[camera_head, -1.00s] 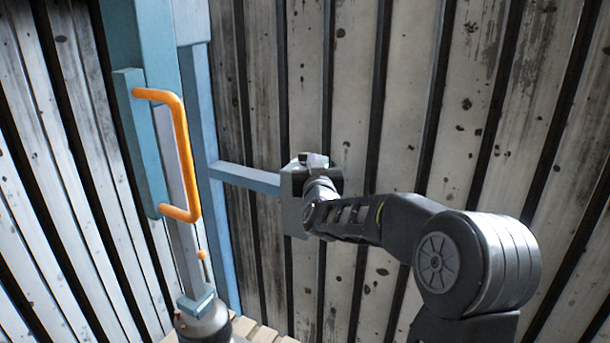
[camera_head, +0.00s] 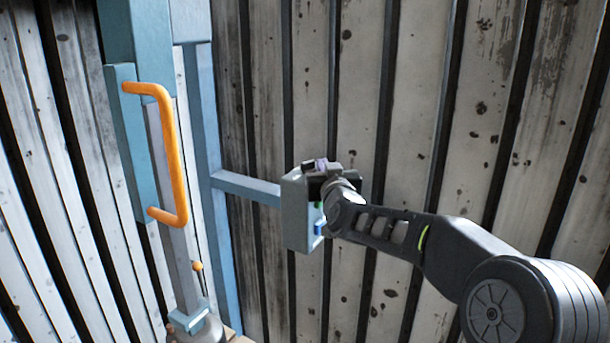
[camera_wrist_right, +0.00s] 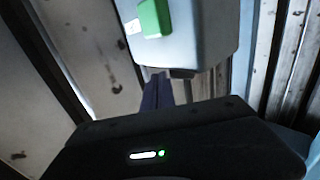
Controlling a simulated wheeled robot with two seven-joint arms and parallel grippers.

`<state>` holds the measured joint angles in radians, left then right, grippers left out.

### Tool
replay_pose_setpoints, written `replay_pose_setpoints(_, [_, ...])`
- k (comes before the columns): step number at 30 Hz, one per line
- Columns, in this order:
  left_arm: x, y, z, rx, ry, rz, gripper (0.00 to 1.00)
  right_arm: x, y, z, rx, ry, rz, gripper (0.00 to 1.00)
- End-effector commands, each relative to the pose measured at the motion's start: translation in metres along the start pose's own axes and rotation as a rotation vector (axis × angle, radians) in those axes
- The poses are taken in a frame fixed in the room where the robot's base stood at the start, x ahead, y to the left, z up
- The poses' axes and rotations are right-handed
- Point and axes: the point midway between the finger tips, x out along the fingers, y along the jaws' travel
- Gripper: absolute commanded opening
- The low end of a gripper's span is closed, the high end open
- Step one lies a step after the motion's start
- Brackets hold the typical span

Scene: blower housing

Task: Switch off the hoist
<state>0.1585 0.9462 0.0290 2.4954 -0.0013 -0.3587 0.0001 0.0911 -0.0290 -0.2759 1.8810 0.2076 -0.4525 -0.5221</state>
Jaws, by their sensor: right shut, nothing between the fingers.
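A grey control box (camera_head: 297,212) sits at the end of a blue horizontal bar, in front of the plank wall. A green part (camera_head: 318,206) and a blue part (camera_head: 318,227) show on its right-hand face. My right gripper (camera_head: 322,165) is shut and empty at the top of the box and hides part of that face. I cannot tell whether it touches the box. In the right wrist view, the pale box (camera_wrist_right: 205,35) and a green switch-like part (camera_wrist_right: 154,18) lie beyond the dark gripper body. My left gripper is out of view.
A blue upright frame (camera_head: 205,130) with an orange handle (camera_head: 170,150) stands left of the box. The blue bar (camera_head: 245,187) joins the frame to the box. Plank walls (camera_head: 410,100) close the back and left. Space right of the box holds my right arm.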

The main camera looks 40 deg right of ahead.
Motion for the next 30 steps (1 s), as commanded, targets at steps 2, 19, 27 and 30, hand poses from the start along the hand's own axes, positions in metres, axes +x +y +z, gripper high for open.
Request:
replay_pose_setpoints(2, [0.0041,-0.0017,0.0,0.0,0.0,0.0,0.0,0.0025,0.0024,0.0019,-0.001,0.0,0.001,0.0])
replay_pose_setpoints(19, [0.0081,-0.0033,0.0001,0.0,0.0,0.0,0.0,0.0089,0.0052,-0.0002,0.0,0.0,0.0,0.0])
replay_pose_setpoints(27, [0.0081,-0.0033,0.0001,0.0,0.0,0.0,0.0,0.0089,0.0053,0.0,0.0,0.0,0.0,0.0])
replay_pose_setpoints(30, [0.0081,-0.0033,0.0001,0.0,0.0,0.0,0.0,0.0088,0.0053,0.0,0.0,0.0,0.0,0.0])
